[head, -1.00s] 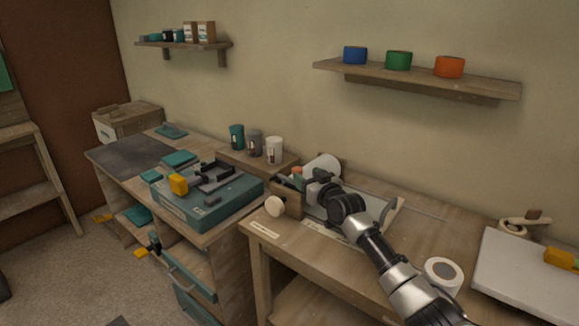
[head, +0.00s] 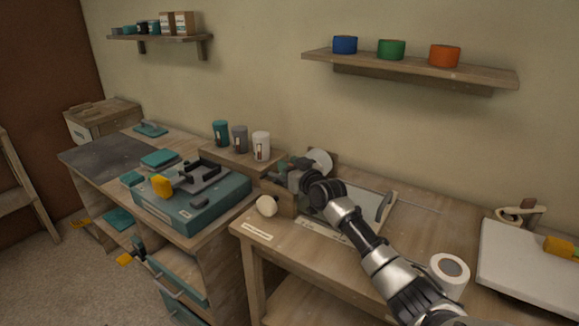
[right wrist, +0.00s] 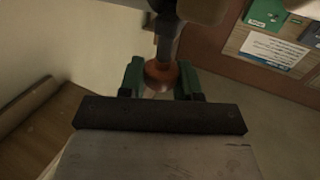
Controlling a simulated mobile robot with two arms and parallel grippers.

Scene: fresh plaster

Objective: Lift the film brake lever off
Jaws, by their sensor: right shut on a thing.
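The film brake lever shows only as a reddish-orange knob (right wrist: 160,75) on a dark stem in the right wrist view. My right gripper (right wrist: 161,82) has its two green-tipped fingers on either side of this knob and is shut on it. In the head view the right gripper (head: 282,172) reaches in over the wooden film stand (head: 285,203) at the table's left end and hides the lever. The white film roll (head: 321,162) sits just behind the gripper. Whether the lever has risen from its seat cannot be told. My left gripper is not in view.
A pale round knob (head: 266,206) sticks out at the stand's front. A tray with a grey handle (head: 384,206) lies beneath my arm. White, grey and teal cups (head: 240,139) stand close behind left. A white tape roll (head: 449,271) stands right of my forearm.

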